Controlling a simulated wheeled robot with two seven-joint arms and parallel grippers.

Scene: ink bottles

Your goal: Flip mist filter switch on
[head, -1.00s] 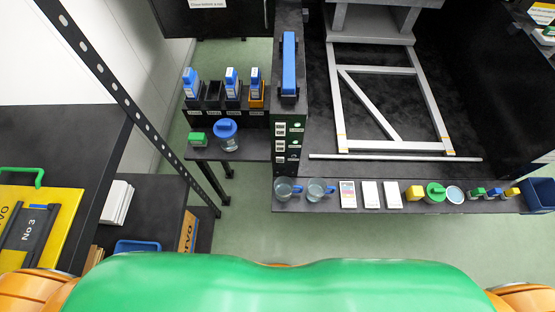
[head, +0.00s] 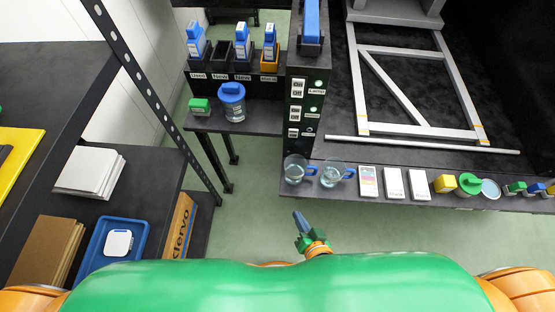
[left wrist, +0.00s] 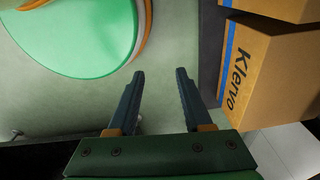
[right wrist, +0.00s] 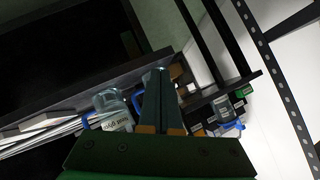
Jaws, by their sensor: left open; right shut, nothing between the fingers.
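A black switch panel (head: 306,106) stands upright on the front of the post in the head view. The labels are too small to read, so I cannot tell which switch is the mist filter. My right gripper (head: 298,217) is shut and empty, below and apart from the panel, in front of the shelf edge. Its shut fingers also show in the right wrist view (right wrist: 161,72). My left gripper (left wrist: 160,73) is open and empty over the floor in the left wrist view.
Two glass beakers (head: 294,169) (head: 331,174) with blue handles stand on the narrow shelf just below the panel. A blue-lidded jar (head: 232,102) stands left of it. A cardboard box (left wrist: 268,75) is near my left gripper. Green floor lies open before the shelf.

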